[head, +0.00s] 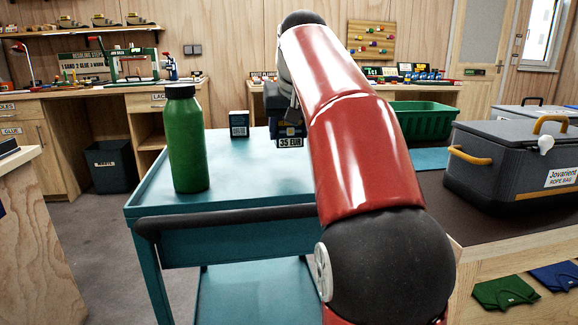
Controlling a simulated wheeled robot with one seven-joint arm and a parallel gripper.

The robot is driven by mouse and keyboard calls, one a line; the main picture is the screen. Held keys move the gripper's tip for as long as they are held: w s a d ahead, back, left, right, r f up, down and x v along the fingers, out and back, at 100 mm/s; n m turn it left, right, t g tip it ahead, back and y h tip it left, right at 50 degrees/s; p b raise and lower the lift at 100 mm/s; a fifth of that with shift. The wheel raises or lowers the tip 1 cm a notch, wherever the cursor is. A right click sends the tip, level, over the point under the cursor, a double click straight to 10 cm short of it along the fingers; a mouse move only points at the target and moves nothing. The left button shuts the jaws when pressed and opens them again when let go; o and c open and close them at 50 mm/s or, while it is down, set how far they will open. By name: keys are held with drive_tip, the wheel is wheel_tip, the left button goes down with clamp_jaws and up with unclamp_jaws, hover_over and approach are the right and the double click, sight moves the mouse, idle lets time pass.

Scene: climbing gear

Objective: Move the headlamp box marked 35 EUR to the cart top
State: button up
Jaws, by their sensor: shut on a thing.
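The headlamp box marked 35 EUR (290,141) is a small dark box with a white price label, seen in the head view just left of my red arm. My gripper (280,108) is at its top and shut on it; my arm hides part of both. The box is over the far part of the teal cart top (245,178). I cannot tell whether its bottom touches the surface.
A green bottle (186,140) stands at the cart's left, and a small dark box (239,124) stands near its back edge. A green bin (424,120) and a grey rope bag box (515,165) are on the right. The cart's middle is clear.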

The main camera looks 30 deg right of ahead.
sight(290, 144)
drive_tip(key=shift+f+b, duration=2.15)
drive_tip(key=shift+f, duration=0.2)
drive_tip(key=shift+f, duration=0.15)
drive_tip(key=o, duration=1)
drive_tip(key=shift+s+r, duration=0.15)
drive_tip(key=shift+r, duration=0.3)
drive_tip(key=p+v, duration=0.4)
drive_tip(key=v, duration=0.7)
drive_tip(key=shift+s+a+r, duration=0.1)
drive_tip(key=shift+s+r, duration=0.05)
